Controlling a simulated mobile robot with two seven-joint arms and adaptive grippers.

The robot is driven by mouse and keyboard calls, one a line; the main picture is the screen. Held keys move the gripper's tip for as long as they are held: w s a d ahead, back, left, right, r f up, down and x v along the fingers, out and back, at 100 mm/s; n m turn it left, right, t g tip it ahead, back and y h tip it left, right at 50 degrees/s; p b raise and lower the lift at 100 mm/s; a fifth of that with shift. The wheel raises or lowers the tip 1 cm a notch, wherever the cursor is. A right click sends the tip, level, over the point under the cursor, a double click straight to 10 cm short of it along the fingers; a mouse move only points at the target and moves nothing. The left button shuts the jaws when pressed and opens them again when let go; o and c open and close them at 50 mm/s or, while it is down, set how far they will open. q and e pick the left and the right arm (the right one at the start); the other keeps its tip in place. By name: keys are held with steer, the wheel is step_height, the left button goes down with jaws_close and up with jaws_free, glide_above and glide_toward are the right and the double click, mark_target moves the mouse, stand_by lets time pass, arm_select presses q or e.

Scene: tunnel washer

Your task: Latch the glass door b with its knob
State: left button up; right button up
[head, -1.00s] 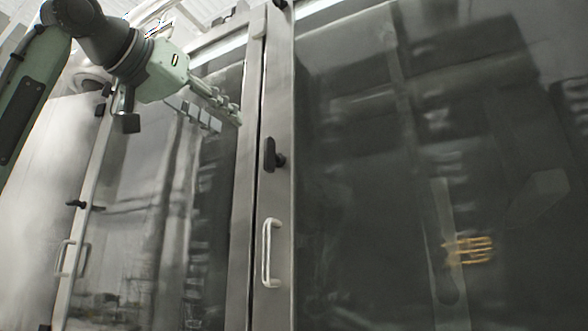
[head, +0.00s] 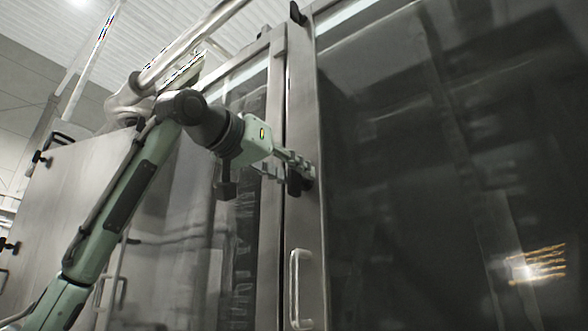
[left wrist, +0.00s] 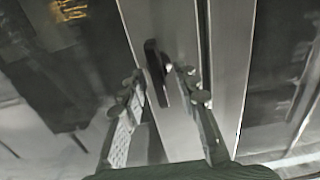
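The glass door (head: 420,170) fills the right of the head view and looks closed against the post; I take it to be door b. Its black knob (head: 296,184) is on the steel left frame, above a handle, partly hidden by my gripper. In the left wrist view the knob (left wrist: 155,68) is an elongated black piece, lying between the two fingers. My left gripper (head: 304,168) is at the knob, and in the left wrist view (left wrist: 160,86) its fingers are apart, one on each side. I cannot tell whether they touch it. My right gripper is not in view.
A pale bar handle (head: 300,288) is on the door frame below the knob. Another glass door (head: 240,235) stands left of the post, behind my left arm. A steel panel with black knobs (head: 75,195) is farther left. A pipe (head: 195,38) runs overhead.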

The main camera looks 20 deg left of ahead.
arm_select(q)
steer(key=shift+w, duration=0.15)
steer(key=shift+c, duration=0.6)
jaws_close()
